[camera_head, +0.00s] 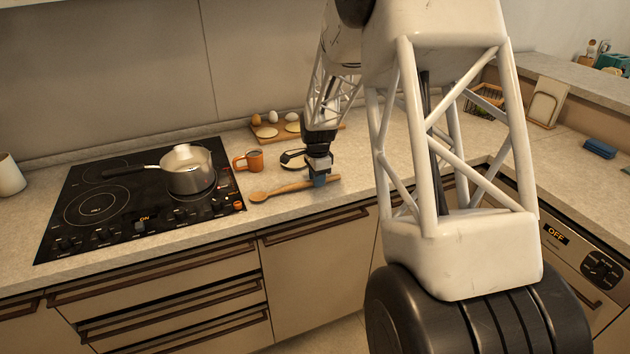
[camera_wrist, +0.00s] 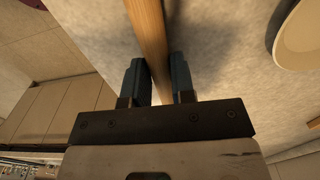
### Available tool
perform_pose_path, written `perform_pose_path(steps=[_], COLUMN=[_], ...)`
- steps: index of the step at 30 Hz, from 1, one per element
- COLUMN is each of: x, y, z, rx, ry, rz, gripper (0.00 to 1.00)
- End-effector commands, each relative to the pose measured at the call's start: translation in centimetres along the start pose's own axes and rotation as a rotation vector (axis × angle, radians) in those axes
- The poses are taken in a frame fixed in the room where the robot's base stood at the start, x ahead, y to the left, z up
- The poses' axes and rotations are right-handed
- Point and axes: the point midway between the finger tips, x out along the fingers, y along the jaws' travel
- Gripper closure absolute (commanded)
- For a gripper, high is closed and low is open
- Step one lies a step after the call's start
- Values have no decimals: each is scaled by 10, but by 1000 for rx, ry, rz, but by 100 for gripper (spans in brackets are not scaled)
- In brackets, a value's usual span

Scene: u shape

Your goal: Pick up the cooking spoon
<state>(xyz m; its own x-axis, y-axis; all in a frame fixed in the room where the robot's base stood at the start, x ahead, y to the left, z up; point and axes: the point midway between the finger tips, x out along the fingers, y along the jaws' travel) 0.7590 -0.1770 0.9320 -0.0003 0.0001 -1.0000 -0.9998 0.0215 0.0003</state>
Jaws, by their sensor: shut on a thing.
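The wooden cooking spoon (camera_head: 281,192) is on the counter near its front edge, with its bowl end to the left. My gripper (camera_head: 319,180) is over the right part of its handle, pointing down. In the wrist view, the wooden handle (camera_wrist: 149,45) runs between the two blue-grey fingers of my gripper (camera_wrist: 160,80), which are shut on it. The far end of the handle is partly hidden by the gripper. I cannot tell whether the spoon is clear of the counter or resting on it.
A black stovetop (camera_head: 110,232) with a pot (camera_head: 188,172) is to the left. An orange mug (camera_head: 252,161) and a small round dish (camera_head: 292,159) stand just behind the spoon. A wooden board (camera_head: 262,142) with eggs is at the back.

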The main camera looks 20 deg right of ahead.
Motion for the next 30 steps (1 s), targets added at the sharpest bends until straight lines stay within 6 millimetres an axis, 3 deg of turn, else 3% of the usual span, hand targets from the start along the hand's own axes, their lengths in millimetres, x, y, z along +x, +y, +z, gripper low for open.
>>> perform_pose_path(steps=[10, 30], x=[-35, -42], y=[1, 99], z=[0, 21], rx=[0, 0], ry=[0, 0], rz=[-2, -1], gripper=[100, 100])
